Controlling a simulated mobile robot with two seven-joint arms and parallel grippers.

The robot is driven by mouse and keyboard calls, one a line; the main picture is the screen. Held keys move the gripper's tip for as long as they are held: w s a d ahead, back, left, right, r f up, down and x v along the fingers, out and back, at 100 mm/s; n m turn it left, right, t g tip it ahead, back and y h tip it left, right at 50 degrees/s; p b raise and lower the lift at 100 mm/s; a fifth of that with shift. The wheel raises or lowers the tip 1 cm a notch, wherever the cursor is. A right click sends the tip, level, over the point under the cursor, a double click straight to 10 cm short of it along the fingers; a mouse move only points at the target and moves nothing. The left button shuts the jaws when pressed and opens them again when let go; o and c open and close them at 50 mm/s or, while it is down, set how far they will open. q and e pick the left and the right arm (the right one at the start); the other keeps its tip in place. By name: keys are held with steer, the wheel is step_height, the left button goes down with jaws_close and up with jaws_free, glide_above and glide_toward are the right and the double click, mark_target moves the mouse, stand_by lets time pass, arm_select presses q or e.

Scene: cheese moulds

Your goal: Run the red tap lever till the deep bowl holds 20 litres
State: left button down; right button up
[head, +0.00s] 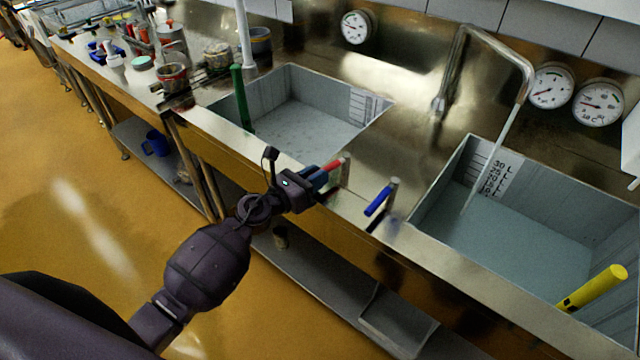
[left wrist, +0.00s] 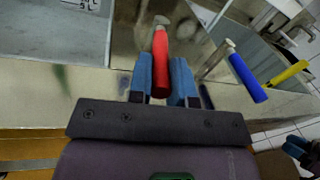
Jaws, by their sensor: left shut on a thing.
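The red tap lever (head: 332,165) stands on the counter's front ledge between the two bowls. My left gripper (head: 322,174) is shut on it; in the left wrist view the blue fingers (left wrist: 161,80) lie on both sides of the red lever (left wrist: 160,62). The deep bowl (head: 450,180) at right has a litre scale (head: 495,176) topped by 30 L. A thin stream (head: 492,155) falls from the spout (head: 525,82) into its water (head: 510,235). The surface meets the scale's lower part; the exact mark is too small to read. What seems my right gripper (left wrist: 300,150) shows partly at the wrist view's edge.
A blue lever (head: 378,200) stands just right of the red one. Dials (head: 551,87) hang behind; pots and tools crowd the far left counter.

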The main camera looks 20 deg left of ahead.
arm_select(q)
steer(key=shift+w+a+f+m+g+h+b, duration=0.2)
steer(key=shift+a+m+g+h+b, duration=0.1)
steer(key=shift+m+h+b, duration=0.25)
steer(key=shift+w+a+f+m+g+h+b, duration=0.1)
steer(key=shift+w+a+m+g+h+b, duration=0.2)
steer(key=shift+b, duration=0.4)
steer(key=shift+a+r+m+g+h+b, duration=0.15)
steer(key=shift+m+g+h+b, duration=0.15)
steer(key=shift+h+b, duration=0.15)
steer(key=shift+w+r, duration=0.1)
steer(key=shift+r, duration=0.05)
arm_select(e)
step_height(320, 180, down, 4)
steer(key=shift+w+a+f, duration=0.1)
steer(key=shift+a+f, duration=0.05)
steer(key=shift+f, duration=0.1)
arm_select(q)
steer(key=c, duration=1.1)
jaws_free()
steer(key=shift+o, duration=0.2)
arm_select(e)
steer(key=shift+s+f, duration=0.25)
steer(key=shift+s, duration=0.1)
steer(key=shift+s+g, duration=0.1)
steer(key=shift+g, duration=0.2)
